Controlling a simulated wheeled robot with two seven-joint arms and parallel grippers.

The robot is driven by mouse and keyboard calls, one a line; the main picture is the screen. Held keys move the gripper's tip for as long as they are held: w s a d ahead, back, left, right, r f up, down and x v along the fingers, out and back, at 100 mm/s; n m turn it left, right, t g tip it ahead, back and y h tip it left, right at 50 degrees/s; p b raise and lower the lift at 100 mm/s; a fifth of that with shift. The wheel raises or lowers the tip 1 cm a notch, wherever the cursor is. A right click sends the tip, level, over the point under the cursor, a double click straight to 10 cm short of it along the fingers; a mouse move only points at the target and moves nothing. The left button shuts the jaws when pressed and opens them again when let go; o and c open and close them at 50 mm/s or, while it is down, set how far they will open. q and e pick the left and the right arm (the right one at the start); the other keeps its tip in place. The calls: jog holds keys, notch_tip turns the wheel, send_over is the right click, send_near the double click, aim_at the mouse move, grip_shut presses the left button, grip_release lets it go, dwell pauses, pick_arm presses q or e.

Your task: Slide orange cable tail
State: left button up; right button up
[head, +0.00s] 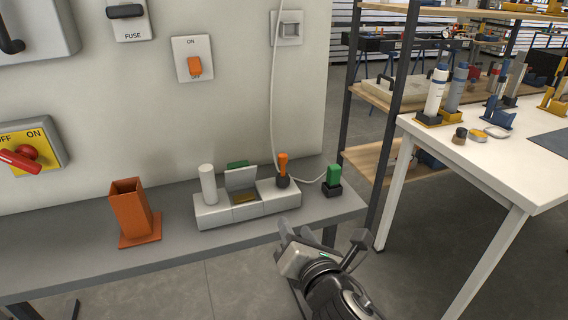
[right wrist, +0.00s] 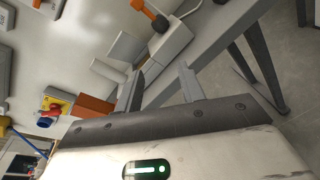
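The orange cable tail (head: 282,163) stands upright in a dark round base on the right end of a light grey block (head: 212,216) on the grey bench. It shows near the top of the right wrist view (right wrist: 147,9). A thin white cable (head: 272,110) hangs down the wall to this spot and continues to a green plug (head: 333,175) in a dark holder at right. My right gripper (head: 321,234) is in front of the bench edge, apart from the orange piece. Its fingers are spread and empty, also in the right wrist view (right wrist: 161,72). My left gripper is not in view.
An orange square tube (head: 129,206) stands left on the bench (head: 60,240). A white cylinder (head: 208,184) and an upright grey plate (head: 241,178) rise from the block. Wall switches are behind. A dark shelf post and a white table (head: 515,185) are at right.

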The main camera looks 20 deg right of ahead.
aim_at(284, 158)
notch_tip(284, 158, up, 6)
jog(key=w+d+n+t+h, duration=0.1)
jog(key=w+n+t+h, duration=0.1)
jog(key=n, duration=0.4)
pick_arm(q)
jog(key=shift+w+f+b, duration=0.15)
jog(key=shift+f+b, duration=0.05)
jog(key=shift+b, duration=0.5)
pick_arm(e)
jog(key=w, duration=0.5)
jog(key=w+d, duration=0.1)
jog(key=w, duration=0.4)
jog(key=w+d, duration=0.1)
jog(key=w, duration=0.4)
jog(key=shift+w+f, duration=0.25)
jog(key=shift+w, duration=0.1)
